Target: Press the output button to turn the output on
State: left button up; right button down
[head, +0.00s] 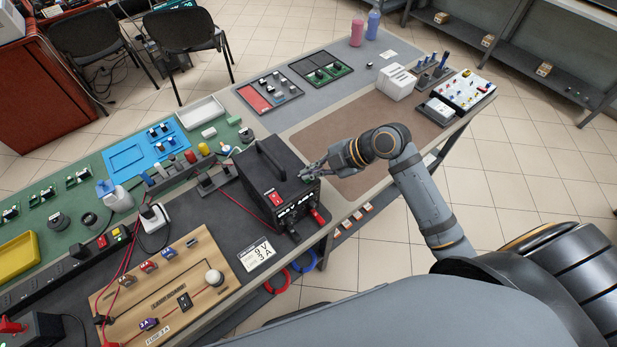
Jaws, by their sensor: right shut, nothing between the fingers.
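The black power supply (268,176) with a carry handle stands on the dark mat in the middle of the bench. It has a red patch (277,198) and a white-digit display (296,206) whose reading is too small to be sure of. Red plugs (318,216) sit at its front corner. My right gripper (308,173) is shut and empty, its tips at the right edge of the supply. I cannot tell whether they touch it. The output button cannot be made out clearly; a small greenish spot shows by the fingertips. My left gripper is not in view.
A wooden fuse board (160,290) with red leads lies to the left front. A label card (257,256) lies before the supply. A white bin (201,112) and blue tray (128,158) are behind. The brown mat (380,140) to the right is mostly clear.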

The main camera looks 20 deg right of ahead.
jog(key=shift+f, duration=0.1)
dwell(0.4)
jog(key=shift+r+p, duration=0.3)
jog(key=shift+r, duration=0.3)
notch_tip(320, 180, up, 6)
jog(key=p, duration=0.4)
jog(key=shift+f, duration=0.1)
dwell(0.4)
